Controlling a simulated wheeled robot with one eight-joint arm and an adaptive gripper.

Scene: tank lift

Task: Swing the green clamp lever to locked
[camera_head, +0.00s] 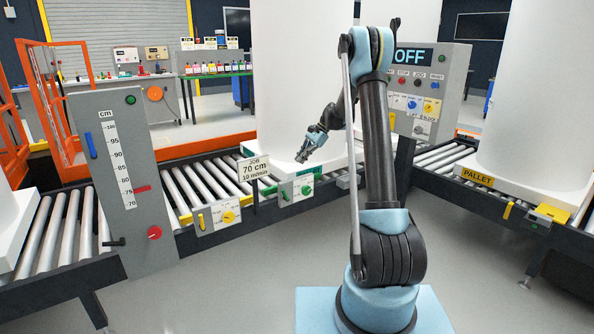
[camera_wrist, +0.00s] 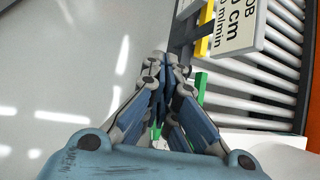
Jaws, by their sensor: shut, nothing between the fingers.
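The green clamp lever (camera_head: 284,191) stands roughly upright at the left end of a small pale plate (camera_head: 296,187) on the conveyor's front rail. A round green knob (camera_head: 306,190) sits on the same plate. My gripper (camera_head: 301,158) is shut and empty, above and behind the plate in the head view, apart from the lever there. In the wrist view my gripper (camera_wrist: 164,62) points away with its fingers together. A green part (camera_wrist: 201,86) shows just right of the fingers, partly hidden by them; I cannot tell whether it is the lever.
A job sign (camera_head: 254,168) reading 70 cm stands left of the lever. A second plate with a yellow lever (camera_head: 201,221) and yellow knob (camera_head: 229,217) is further left. A grey scale panel (camera_head: 122,180) stands beyond it. A large white tank (camera_head: 302,70) is behind.

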